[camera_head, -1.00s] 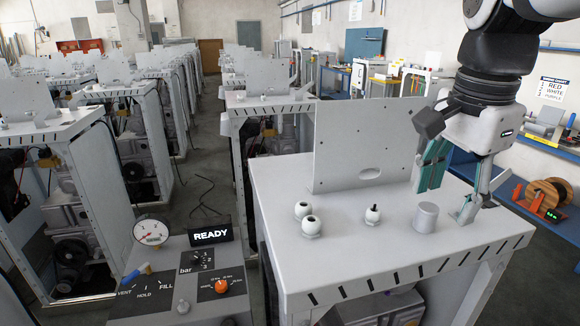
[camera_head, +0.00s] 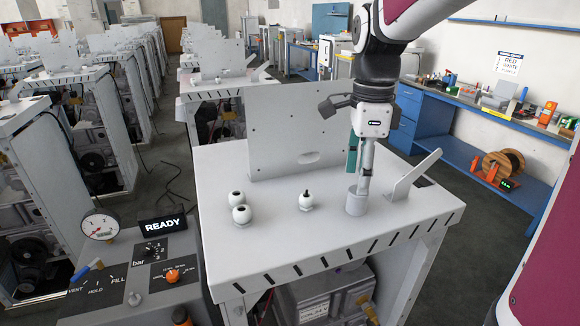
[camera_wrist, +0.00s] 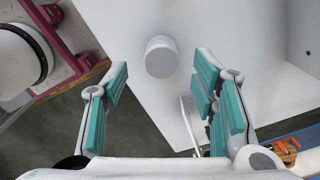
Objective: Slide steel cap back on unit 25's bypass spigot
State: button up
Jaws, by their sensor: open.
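The steel cap is a plain grey cylinder (camera_head: 357,201) standing upright on the white unit top (camera_head: 330,235). It also shows in the wrist view (camera_wrist: 161,57), centred between the fingers near their tips. My gripper (camera_head: 361,172) points down just above and behind the cap, open and empty, with teal pads. In the wrist view my gripper's fingers (camera_wrist: 161,78) are spread wide on either side, with no visible contact. A short white fitting with a dark upright tip (camera_head: 306,200), apparently the spigot, stands left of the cap. No unit number is legible.
An upright white plate (camera_head: 297,135) rises behind, and a slanted plate (camera_head: 414,175) stands right of the cap. The front of the top is clear.

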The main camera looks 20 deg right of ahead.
aim_at(358, 197)
jog(key=shift+d+f+p, duration=0.15)
jog(key=shift+f+p, duration=0.5)
jog(key=shift+f, duration=2.35)
jog(key=shift+c, duration=0.3)
jog(key=c, duration=1.1)
